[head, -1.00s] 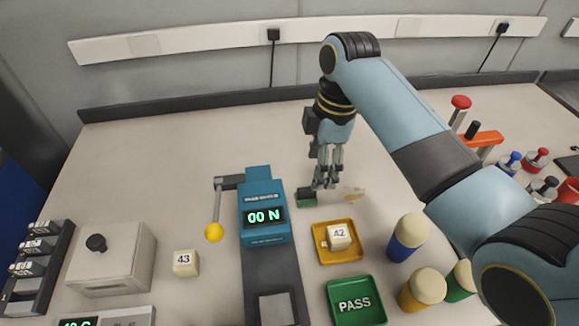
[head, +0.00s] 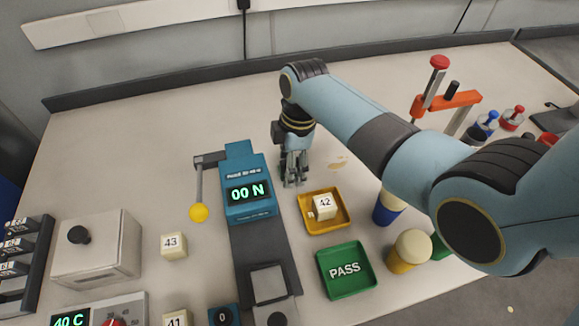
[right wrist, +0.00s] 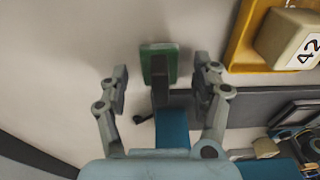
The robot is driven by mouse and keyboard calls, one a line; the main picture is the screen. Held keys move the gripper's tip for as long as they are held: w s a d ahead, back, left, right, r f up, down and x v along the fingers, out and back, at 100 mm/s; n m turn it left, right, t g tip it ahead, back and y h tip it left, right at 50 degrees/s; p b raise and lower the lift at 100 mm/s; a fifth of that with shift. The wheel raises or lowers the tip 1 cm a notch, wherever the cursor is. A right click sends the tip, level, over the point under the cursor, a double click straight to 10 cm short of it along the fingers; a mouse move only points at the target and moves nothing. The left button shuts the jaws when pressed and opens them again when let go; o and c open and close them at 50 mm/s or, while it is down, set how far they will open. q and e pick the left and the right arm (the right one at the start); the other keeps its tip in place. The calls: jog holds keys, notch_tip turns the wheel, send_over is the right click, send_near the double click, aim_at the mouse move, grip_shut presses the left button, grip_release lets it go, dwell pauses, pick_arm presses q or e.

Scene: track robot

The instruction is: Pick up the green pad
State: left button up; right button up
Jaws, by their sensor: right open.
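The green pad (right wrist: 152,60) lies on the table in the right wrist view, with a dark bar-like part over its middle. My right gripper (right wrist: 161,78) is open, one finger on each side of the pad's near part, with gaps on both sides. In the head view my right gripper (head: 294,183) points down at the table, just right of the blue force tester (head: 249,205). The pad cannot be made out there, seemingly behind the gripper. My left gripper is not in view.
A yellow tray (head: 307,222) with cube 42 (head: 324,206) stands close to the right gripper. A green PASS tray (head: 350,290) lies nearer. Capped bottles (head: 409,250) stand to the right. A lever with a yellow ball (head: 199,212) is left of the tester. The table behind is clear.

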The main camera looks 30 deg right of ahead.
jog(key=c, duration=1.2)
notch_tip(320, 180, up, 10)
jog(key=shift+r, duration=0.1)
jog(key=shift+c, duration=0.2)
